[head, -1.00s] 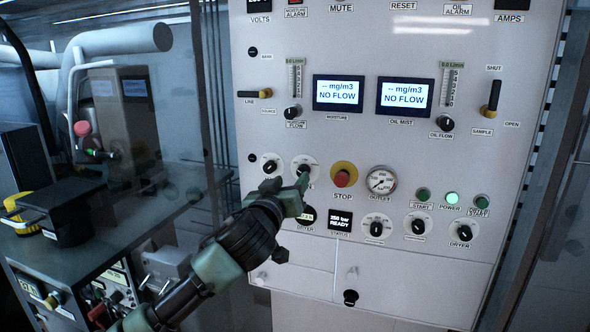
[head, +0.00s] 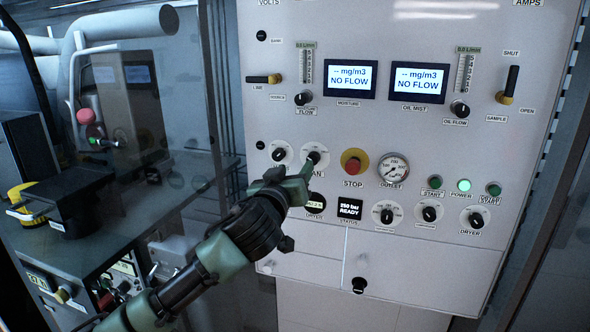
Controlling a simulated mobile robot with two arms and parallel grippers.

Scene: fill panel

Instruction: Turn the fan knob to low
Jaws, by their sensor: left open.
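The fan knob (head: 314,157) is a black knob on a round white dial in the middle row of the white panel. Its label below is partly covered by my gripper, with only "AN" showing. My left gripper (head: 306,172) is right at the lower left edge of this knob, with its green fingers pointing up at it. The jaws are open; the gap between the fingers is hard to make out, and I cannot tell if a finger touches the knob. The knob's exact setting is too small to read. My right gripper is not in view.
A similar knob (head: 279,153) sits just left of the fan knob. The red stop button (head: 353,165) on a yellow disc is close on the right, then the outlet gauge (head: 393,170). A dark bench (head: 120,235) stands left.

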